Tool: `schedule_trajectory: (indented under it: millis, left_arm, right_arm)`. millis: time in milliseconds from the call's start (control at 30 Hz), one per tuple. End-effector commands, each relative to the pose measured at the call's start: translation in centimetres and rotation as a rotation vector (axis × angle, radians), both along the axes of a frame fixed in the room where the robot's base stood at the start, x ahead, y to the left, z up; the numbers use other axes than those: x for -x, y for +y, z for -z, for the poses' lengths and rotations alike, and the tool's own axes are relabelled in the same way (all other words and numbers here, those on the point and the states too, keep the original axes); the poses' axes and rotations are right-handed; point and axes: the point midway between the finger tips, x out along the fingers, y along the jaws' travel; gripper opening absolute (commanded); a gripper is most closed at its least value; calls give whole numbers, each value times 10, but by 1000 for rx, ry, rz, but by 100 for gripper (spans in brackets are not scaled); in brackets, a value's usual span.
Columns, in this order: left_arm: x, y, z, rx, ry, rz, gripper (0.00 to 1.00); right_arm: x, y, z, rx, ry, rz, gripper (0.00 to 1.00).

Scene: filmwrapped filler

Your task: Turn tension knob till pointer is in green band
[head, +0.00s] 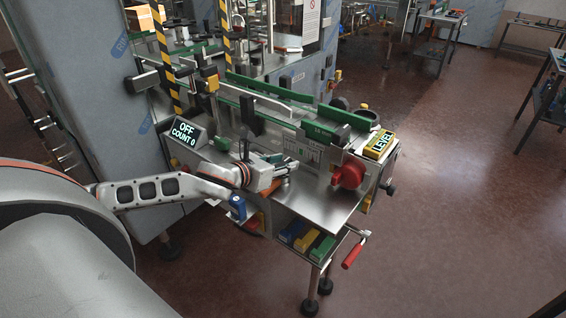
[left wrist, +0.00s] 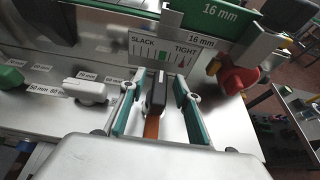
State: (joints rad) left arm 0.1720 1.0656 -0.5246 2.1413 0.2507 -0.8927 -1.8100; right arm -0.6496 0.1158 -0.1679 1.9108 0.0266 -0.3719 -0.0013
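The slack-to-tight gauge (left wrist: 163,52) is on the panel in the left wrist view. It has tick marks and a green band near its middle; its pointer is too small to place surely. Below it stands a dark upright knob (left wrist: 158,90), which I take for the tension knob. My left gripper (left wrist: 156,98) has its two teal fingers apart, one on each side of this knob, with gaps visible. An orange-brown strip (left wrist: 151,128) shows between the fingers. In the head view my left gripper (head: 278,170) is at the machine's front, hiding the knob. My right gripper is not in view.
A white knob (left wrist: 84,91) and a green knob (left wrist: 10,77) stand left of the fingers. A red knob (head: 349,176) is to the right. A metal shelf (head: 325,207) lies below, with a red-handled crank (head: 353,255) under its right side. A display (head: 186,132) reads OFF, COUNT 0.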

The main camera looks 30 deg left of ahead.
Motion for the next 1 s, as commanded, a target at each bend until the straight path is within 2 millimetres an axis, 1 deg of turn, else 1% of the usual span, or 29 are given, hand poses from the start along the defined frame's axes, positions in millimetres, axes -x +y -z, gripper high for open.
schedule_trajectory:
  millis: [100,133,233,267,667,867,1000]
  left_arm:
    - [0,0,0,0,0,0,32]
    - [0,0,0,0,0,0,29]
    - [0,0,0,0,0,0,3]
    - [0,0,0,0,0,0,0]
    - [0,-1,0,2,0,-35,0]
    - [0,-2,-1,5,-2,-133,0]
    - [0,-4,0,7,-1,-238,0]
  right_arm:
    - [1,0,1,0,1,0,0]
    - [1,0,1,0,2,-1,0]
    - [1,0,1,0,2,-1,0]
    - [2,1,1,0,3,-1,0]
    - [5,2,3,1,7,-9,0]
    - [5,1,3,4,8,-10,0]
    - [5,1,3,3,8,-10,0]
